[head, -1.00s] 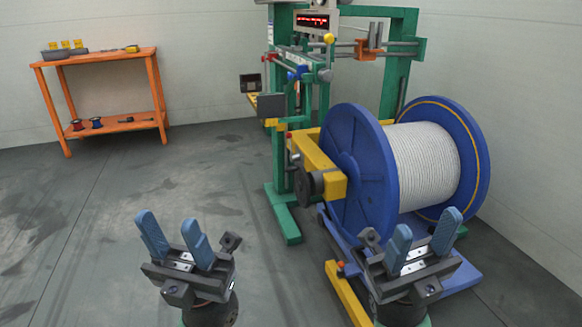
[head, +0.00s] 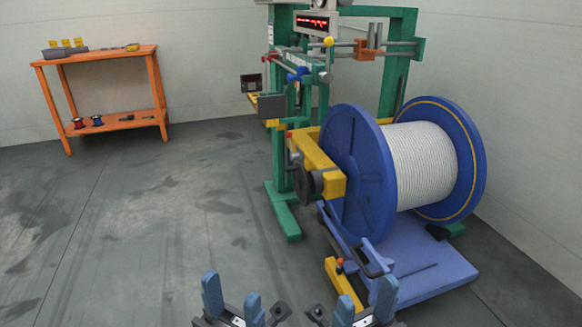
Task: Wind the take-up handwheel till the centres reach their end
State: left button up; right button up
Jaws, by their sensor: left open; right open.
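A dark round wheel (head: 309,184), which looks like the handwheel, sits on the end of a yellow arm (head: 318,160) at the near left side of the reel. The big reel (head: 358,165) has blue flanges and is wound with white rope (head: 422,165). It stands upright in the take-up frame; the centres at its hub are not clearly visible. My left gripper (head: 233,302) is open and empty at the bottom edge, below and left of the wheel. My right gripper (head: 365,305) is open and empty at the bottom edge, in front of the blue platform. Neither touches anything.
A blue platform (head: 435,268) and a yellow bar (head: 342,280) with a red knob lie low before the reel. The green frame (head: 285,205) stands behind, with a lit red display (head: 312,21). An orange table (head: 100,56) is at the back left. The left floor is clear.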

aim_at(303, 184)
jog(key=i, duration=0.9)
jog(key=j+u, duration=0.05)
